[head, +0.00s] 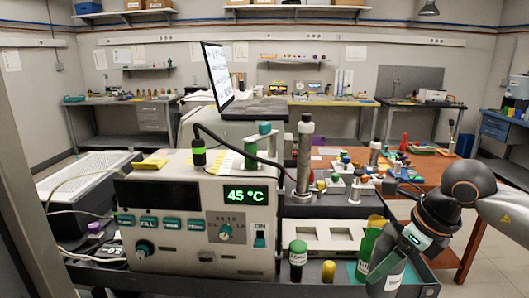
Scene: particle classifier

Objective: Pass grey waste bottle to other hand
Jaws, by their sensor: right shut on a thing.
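The grey waste bottle (386,277) is at the lower right of the head view, at the front right of the cart top. My right gripper (402,252) reaches in from the right and is shut on the upper part of the bottle. The gripper hides the bottle's top. I cannot tell whether the bottle's base touches the surface. My left gripper is not in view.
A green bottle (366,254) stands just left of the grey one. A small green-capped bottle (298,260) and a yellow vial (328,271) stand farther left. A white tray (337,238) lies behind them. The particle classifier (190,255) fills the left.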

